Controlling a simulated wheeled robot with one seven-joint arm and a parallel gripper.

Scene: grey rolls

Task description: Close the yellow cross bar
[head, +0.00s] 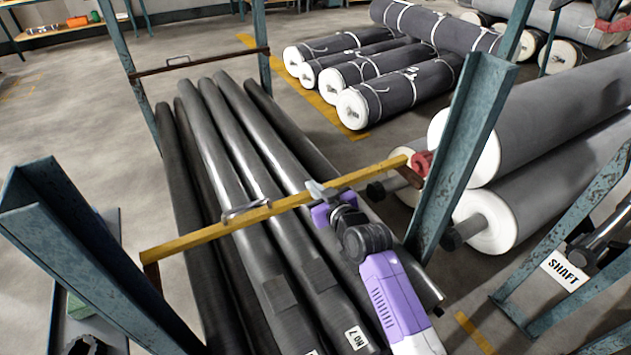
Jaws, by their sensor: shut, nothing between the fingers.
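The yellow cross bar (200,235) slants across the dark rolls in the head view, its left end lower in the picture than its right. A metal handle (246,209) sits on it, left of its middle. Its right end is by a red part (422,163) near the right blue post (468,135). Its left end, with a brown end piece, is by the left blue post (75,230); I cannot tell whether it is seated there. My gripper (316,190) is shut and empty at the bar, right of the handle. Contact with the bar is unclear.
Several long dark rolls (225,130) lie under the bar. A brown bar (205,62) spans the far posts. Large grey rolls (560,110) are stacked on the right, and strapped rolls (400,90) lie on the floor behind. A "SHAFT" sign (565,270) is at lower right.

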